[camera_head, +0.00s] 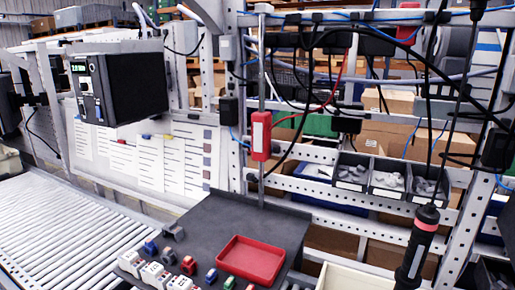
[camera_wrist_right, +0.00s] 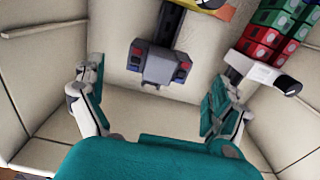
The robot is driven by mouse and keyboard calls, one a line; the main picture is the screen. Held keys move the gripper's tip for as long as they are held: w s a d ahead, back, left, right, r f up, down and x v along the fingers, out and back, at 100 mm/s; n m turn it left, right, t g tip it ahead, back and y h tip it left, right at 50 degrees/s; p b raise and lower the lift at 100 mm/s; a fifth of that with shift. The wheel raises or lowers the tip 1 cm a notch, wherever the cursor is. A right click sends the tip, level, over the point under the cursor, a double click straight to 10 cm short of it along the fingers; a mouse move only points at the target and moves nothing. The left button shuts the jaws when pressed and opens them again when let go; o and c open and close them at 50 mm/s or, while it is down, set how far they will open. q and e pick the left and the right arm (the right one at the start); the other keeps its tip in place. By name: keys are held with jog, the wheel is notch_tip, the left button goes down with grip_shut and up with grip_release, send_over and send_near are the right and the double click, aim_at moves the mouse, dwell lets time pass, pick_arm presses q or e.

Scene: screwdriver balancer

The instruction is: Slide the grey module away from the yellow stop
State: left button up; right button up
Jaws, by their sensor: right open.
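In the right wrist view, the grey module (camera_wrist_right: 158,67) has small red and blue marks at both its left and right ends. A dark rail or stem runs up from it toward a yellow part (camera_wrist_right: 212,7), likely the yellow stop, cut off by the top edge. My right gripper (camera_wrist_right: 157,82) has teal finger pads spread wide, one left and one right of the module. Gaps show on both sides, and nothing is between the pads in contact. I cannot pick out the module, the yellow stop or either gripper in the head view.
Cream walls (camera_wrist_right: 40,75) surround the right gripper. In the head view, a dark table (camera_head: 200,225) holds a red tray (camera_head: 252,260); a screwdriver (camera_head: 418,245) hangs at right.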

notch_tip(320, 180, up, 6)
jog(key=p, duration=0.3)
jog(key=shift+w+d+f+p, duration=0.1)
jog(key=shift+w+f+p, duration=0.05)
jog(key=shift+p, duration=0.2)
jog(key=shift+w+r, duration=0.15)
jog(key=shift+r, duration=2.2)
